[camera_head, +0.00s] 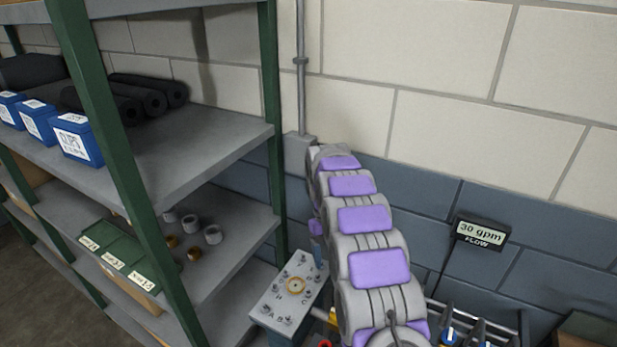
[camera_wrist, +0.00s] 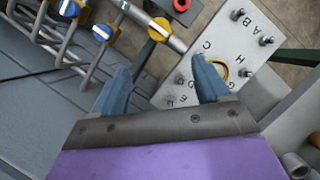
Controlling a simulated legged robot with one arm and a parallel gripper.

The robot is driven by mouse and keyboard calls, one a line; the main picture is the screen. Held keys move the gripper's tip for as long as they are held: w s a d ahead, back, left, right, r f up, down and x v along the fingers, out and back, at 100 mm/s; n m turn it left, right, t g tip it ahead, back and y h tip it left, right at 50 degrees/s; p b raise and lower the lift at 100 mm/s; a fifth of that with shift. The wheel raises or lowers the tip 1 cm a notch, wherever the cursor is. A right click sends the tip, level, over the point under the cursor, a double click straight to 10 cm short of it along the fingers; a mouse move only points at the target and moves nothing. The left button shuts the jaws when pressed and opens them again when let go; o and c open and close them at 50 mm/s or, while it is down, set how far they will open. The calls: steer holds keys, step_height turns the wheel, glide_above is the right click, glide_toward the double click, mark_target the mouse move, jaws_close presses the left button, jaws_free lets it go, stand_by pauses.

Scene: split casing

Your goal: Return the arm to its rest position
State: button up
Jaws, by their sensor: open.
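My arm, grey with purple pads, rises through the middle of the head view and bends away toward the wall. My gripper shows in the wrist view (camera_wrist: 162,92), with two blue-grey fingers spread apart and nothing between them. In the wrist view the fingers point toward the gap between a lettered plate (camera_wrist: 225,65) and a pipe with valves. The right finger overlaps the plate in the picture; I cannot tell whether it touches. The gripper's fingers are not clearly seen in the head view.
The plate tops a box (camera_head: 290,292) beside the green-posted shelf (camera_head: 205,140), which holds blue bins (camera_head: 75,140) and black rolls (camera_head: 140,100). Pipes with blue-and-yellow valves (camera_wrist: 102,32) and a red ring (camera_wrist: 181,5) lie close by. A flow display (camera_head: 481,233) hangs on the wall.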

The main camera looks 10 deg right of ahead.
steer(key=s+d+r+t+b, duration=0.1)
steer(key=s+r, duration=0.4)
steer(key=s, duration=0.4)
steer(key=s+r+b, duration=0.2)
steer(key=s+r, duration=0.3)
steer(key=s, duration=0.3)
steer(key=s+f+m+t+y+b, duration=0.1)
steer(key=s+f, duration=0.3)
steer(key=s, duration=2.1)
steer(key=shift+s+d+m+t+b, duration=0.2)
steer(key=shift+d+m+t+b, duration=0.1)
steer(key=shift+m+b, duration=0.45)
